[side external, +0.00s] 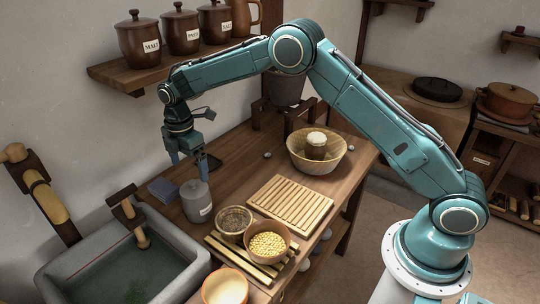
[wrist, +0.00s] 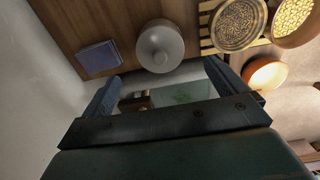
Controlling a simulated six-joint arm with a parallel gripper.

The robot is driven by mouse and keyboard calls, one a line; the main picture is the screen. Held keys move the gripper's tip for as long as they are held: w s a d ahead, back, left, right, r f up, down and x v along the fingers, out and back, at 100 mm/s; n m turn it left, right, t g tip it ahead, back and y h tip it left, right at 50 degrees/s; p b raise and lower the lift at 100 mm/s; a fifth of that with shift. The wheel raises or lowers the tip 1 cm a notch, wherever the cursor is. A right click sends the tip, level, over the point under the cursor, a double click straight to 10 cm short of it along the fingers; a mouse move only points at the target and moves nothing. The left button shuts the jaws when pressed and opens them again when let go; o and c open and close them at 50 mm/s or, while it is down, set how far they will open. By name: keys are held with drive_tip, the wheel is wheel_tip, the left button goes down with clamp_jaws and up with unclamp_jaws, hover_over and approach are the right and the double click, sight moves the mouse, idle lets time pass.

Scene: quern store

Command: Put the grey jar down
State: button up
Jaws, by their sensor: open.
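The grey jar (side external: 198,207) stands upright on the wooden table, with a knobbed lid and a small pale label. In the wrist view the grey jar (wrist: 160,48) is seen from above, just beyond the fingertips and roughly centred between them. My gripper (side external: 189,168) points down at the level of the jar's lid or a little above it. In the wrist view my gripper (wrist: 163,72) has its two blue fingers wide apart with nothing between them. I cannot tell whether a finger touches the lid.
A blue block (side external: 163,189) lies left of the jar. Two bowls, one of brown grain (side external: 235,220) and one of yellow grain (side external: 268,243), stand close on the right. A stone sink (side external: 182,241) lies in front. A slatted board (side external: 290,204) and a basket (side external: 333,164) are further right.

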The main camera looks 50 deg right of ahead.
drive_tip(key=shift+r, duration=2.65)
drive_tip(key=s+d+r+m+t, duration=0.1)
drive_tip(key=s+d+r+m, duration=0.25)
drive_tip(key=s+r, duration=0.5)
drive_tip(key=s+d+r+m+t, duration=0.25)
drive_tip(key=s+r+m, duration=0.25)
drive_tip(key=s+r, duration=0.35)
drive_tip(key=s+d+m, duration=0.1)
drive_tip(key=s+m, duration=0.2)
drive_tip(key=s, duration=0.4)
drive_tip(key=s+d+f+m+t, duration=0.1)
drive_tip(key=s+d+m, duration=0.1)
drive_tip(key=s, duration=0.6)
drive_tip(key=s+d+m+t, duration=0.1)
drive_tip(key=s+m, duration=0.3)
drive_tip(key=s, duration=0.4)
drive_tip(key=shift+d+f, duration=0.25)
drive_tip(key=shift+f, duration=0.1)
